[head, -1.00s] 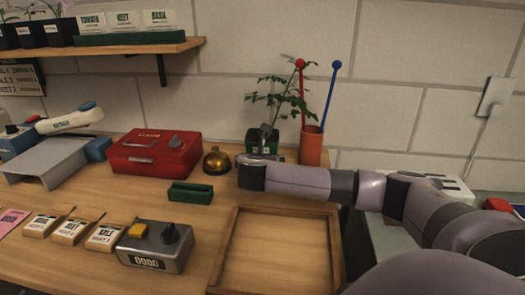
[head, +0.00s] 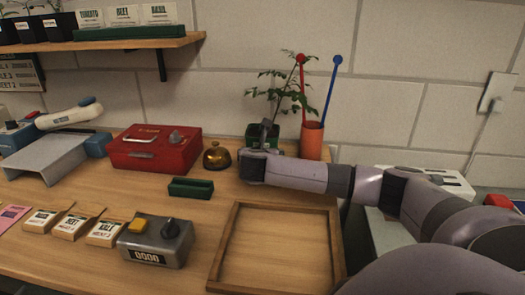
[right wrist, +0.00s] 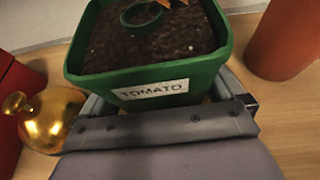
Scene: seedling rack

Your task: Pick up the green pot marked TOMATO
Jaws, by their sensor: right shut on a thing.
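The green pot marked TOMATO (right wrist: 130,82) fills the upper middle of the right wrist view, its white label facing my gripper and dark soil inside. In the head view it stands at the back of the table with a leafy plant (head: 277,93), partly hidden behind my right gripper (head: 266,133). My right gripper is shut on the pot, with a finger on each side of it in the right wrist view. I cannot tell whether the pot is clear of the table. My left gripper is not in view.
An orange cup (head: 312,140) with red and blue ball-topped sticks stands close on the right. A brass bell (head: 217,157) and red box (head: 155,150) are to the left. A wooden tray (head: 232,240) and green holder (head: 190,188) lie in front. The wall is behind.

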